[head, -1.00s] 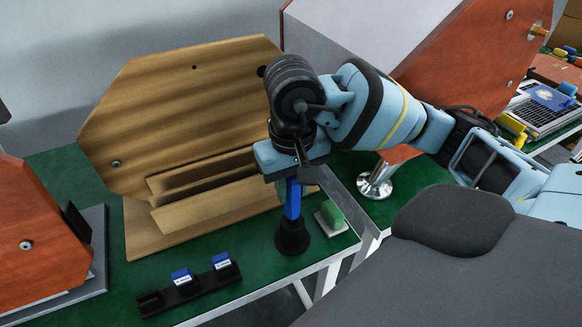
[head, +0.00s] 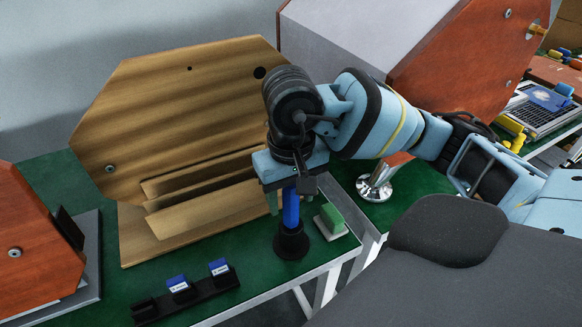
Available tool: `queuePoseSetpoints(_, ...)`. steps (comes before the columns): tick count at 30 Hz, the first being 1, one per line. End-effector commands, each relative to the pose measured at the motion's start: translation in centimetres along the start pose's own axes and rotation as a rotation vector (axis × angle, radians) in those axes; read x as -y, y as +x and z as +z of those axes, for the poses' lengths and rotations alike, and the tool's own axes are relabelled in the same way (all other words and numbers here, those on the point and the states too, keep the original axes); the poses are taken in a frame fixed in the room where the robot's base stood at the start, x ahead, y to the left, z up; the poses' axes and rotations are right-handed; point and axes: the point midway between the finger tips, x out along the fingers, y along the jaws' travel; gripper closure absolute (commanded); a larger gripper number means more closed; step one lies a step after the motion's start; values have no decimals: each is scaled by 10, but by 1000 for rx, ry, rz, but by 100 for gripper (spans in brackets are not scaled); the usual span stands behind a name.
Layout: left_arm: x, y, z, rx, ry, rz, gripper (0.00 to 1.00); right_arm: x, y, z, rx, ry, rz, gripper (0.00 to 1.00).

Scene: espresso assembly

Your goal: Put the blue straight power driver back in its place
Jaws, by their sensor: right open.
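The blue straight power driver (head: 291,208) stands upright in a round black holder (head: 291,244) on the green table. My right gripper (head: 288,193) is directly above it, pointing down, with its jaws open around the driver's upper part. The top of the driver is hidden by the gripper. My left gripper is not in view.
A black rack (head: 186,296) with blue-topped items stands at the front edge. A green block on a white base (head: 331,221) is close right of the holder. A wooden fixture (head: 180,120) stands behind, and a chrome stand (head: 375,185) is further right.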

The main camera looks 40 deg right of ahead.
Motion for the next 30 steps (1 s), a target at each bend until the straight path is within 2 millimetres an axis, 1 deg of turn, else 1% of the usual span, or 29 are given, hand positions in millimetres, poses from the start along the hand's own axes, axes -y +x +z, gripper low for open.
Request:
queuePoseSetpoints(6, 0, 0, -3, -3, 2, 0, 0, 0, 0, 0, 0, 0, 0, 48)
queuePoseSetpoints(8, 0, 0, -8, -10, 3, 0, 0, 0, 0, 0, 0, 0, 0, 48)
queuePoseSetpoints(10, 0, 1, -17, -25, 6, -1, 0, 0, 0, 0, 0, 0, 0, 48)
queuePoseSetpoints(11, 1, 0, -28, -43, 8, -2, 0, 0, -4, 0, -2, 0, -1, 48)
queuePoseSetpoints(12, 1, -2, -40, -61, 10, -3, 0, 0, -16, -1, -7, 0, -2, 48)
queuePoseSetpoints(13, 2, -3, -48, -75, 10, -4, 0, 0, -23, -1, -8, 0, -3, 48)
queuePoseSetpoints(15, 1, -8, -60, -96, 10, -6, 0, 0, -38, -1, -11, 0, -4, 48)
queuePoseSetpoints(18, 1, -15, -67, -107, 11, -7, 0, 0, -57, -1, -10, 0, -3, 48)
queuePoseSetpoints(21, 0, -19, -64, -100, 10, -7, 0, 0, -71, -1, -9, 1, -3, 48)
queuePoseSetpoints(24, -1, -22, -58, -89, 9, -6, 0, 0, -79, 0, -6, 0, -3, 48)
queuePoseSetpoints(30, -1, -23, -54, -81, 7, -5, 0, 0, -79, 0, -1, 0, -1, 48)
